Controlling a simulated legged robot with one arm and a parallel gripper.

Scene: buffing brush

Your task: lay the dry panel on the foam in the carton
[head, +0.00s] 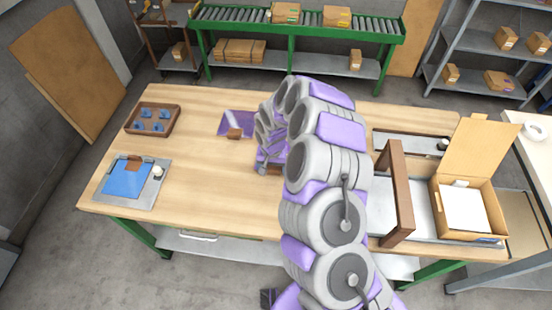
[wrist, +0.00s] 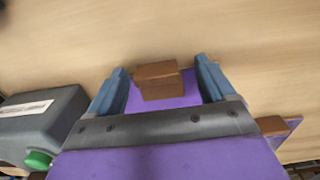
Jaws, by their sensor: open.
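My gripper (wrist: 162,88) is open. Its two blue-grey fingers stand on either side of a brown block (wrist: 158,80) that sits on a purple surface, apparently a panel, and do not touch the block. In the head view my arm mostly hides this spot. Another purple panel (head: 232,118) with a brown block and a paler streak lies on the table to the left. Part of it seems to show in the wrist view (wrist: 291,131). A blue panel (head: 126,180) lies on a grey plate at the left front. The open carton (head: 481,229) at the right holds white foam (head: 464,208). I cannot tell which panel is dry.
A brown upright frame (head: 397,190) stands on the table between my arm and the carton. A brown tray (head: 174,119) with blue pieces lies at the left. A grey box (wrist: 40,122) with a green button is beside my gripper. The middle-left tabletop (head: 200,180) is clear.

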